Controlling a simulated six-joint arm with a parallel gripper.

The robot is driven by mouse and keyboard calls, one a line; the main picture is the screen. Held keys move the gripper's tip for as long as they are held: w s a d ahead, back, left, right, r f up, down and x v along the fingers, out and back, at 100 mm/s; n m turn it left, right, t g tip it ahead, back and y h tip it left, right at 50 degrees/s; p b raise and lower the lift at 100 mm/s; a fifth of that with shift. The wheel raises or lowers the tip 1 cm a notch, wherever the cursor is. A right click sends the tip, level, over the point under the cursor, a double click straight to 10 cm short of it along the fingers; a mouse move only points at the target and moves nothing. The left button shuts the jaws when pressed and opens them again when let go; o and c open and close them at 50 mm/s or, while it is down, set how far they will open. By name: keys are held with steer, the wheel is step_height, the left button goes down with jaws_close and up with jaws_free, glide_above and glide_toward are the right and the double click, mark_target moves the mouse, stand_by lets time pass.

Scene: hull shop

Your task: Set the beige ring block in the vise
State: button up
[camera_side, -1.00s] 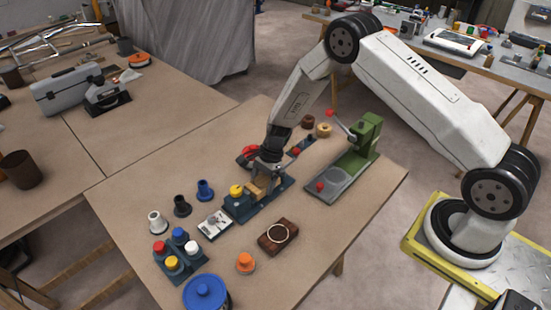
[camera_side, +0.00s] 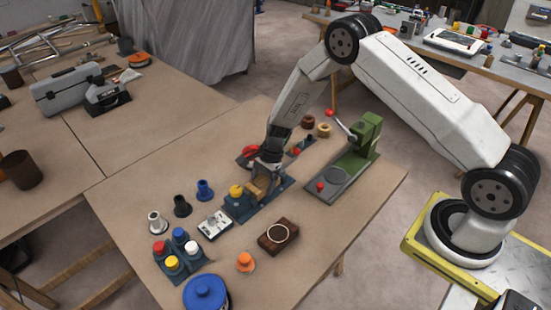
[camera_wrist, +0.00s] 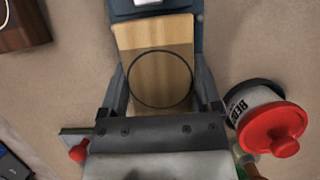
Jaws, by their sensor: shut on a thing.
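The beige ring block (camera_side: 262,187) is pale wood with a thin dark ring on its top face, clear in the wrist view (camera_wrist: 158,55). My gripper (camera_side: 266,180) is shut on it, with one finger on each side of the block in the wrist view (camera_wrist: 160,85). The blue vise (camera_side: 240,207) has a yellow knob. The block is at the vise, right of the knob. In the wrist view, the block's far edge is close to the blue vise part (camera_wrist: 200,22). The block's underside is hidden, so I cannot tell whether it rests on the vise.
A dark brown block with a white ring (camera_side: 278,237) lies in front of the vise. A green press (camera_side: 362,150) stands to the right. A red-lidded can (camera_wrist: 272,128) is close beside my gripper.

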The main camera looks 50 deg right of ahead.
steer(key=shift+f, duration=0.55)
steer(key=o, duration=1.1)
steer(key=shift+c, duration=0.2)
steer(key=shift+r, duration=0.1)
steer(key=shift+v, duration=5.45)
steer(key=shift+s+r+n, duration=0.3)
steer(key=shift+r, duration=0.05)
steer(key=s+r+n+t+h, duration=0.1)
steer(key=s+r+n+h, duration=0.1)
steer(key=s+r+n, duration=0.3)
steer(key=s+a+r+n+t+h, duration=0.1)
steer(key=s+r+n, duration=0.5)
steer(key=s+n, duration=0.6)
steer(key=shift+s+a+t+h, duration=0.25)
steer(key=shift+s+h, duration=0.45)
steer(key=shift+s, duration=0.45)
